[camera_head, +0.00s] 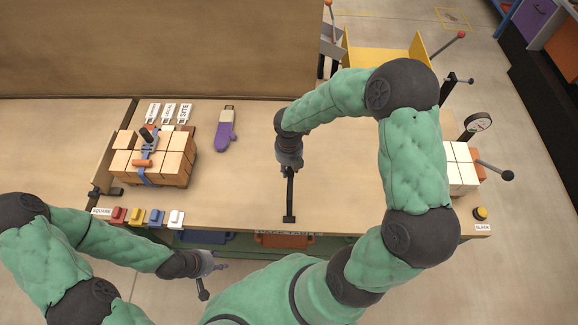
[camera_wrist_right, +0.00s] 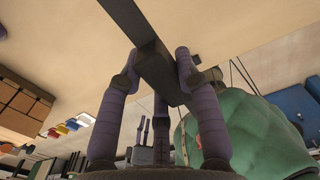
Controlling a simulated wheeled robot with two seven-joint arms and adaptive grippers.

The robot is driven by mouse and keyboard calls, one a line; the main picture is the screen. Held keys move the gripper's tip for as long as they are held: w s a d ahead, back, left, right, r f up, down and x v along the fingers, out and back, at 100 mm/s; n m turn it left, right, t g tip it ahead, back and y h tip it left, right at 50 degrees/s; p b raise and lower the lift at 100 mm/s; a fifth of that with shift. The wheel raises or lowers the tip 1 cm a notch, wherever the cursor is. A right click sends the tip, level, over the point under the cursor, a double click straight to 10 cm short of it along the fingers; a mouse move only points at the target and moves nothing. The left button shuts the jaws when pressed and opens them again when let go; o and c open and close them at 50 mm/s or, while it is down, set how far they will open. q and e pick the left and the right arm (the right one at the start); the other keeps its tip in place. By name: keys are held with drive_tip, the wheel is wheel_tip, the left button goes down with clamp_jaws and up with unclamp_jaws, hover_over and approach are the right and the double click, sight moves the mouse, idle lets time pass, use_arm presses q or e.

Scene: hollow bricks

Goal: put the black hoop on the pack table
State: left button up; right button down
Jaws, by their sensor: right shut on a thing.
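My right gripper (camera_head: 290,168) points down over the middle of the table (camera_head: 340,195). In the right wrist view its purple-grey fingers (camera_wrist_right: 160,80) are closed around a dark flat bar (camera_wrist_right: 150,45). In the head view this black piece (camera_head: 290,200) hangs below the gripper as a narrow upright strip with a small flat foot. I take it for the black hoop, seen edge-on; its full outline is hidden. I cannot tell whether its foot touches the tabletop. My left gripper (camera_head: 212,275) is low, in front of the table's front edge; its finger opening is unclear.
White blocks (camera_head: 460,165) and a gauge (camera_head: 478,122) are at the right.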

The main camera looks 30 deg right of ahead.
drive_tip(key=c, duration=0.9)
unclamp_jaws()
drive_tip(key=shift+o, duration=0.2)
wheel_tip(320, 180, up, 12)
drive_tip(key=p, duration=0.1)
drive_tip(key=shift+p, duration=0.4)
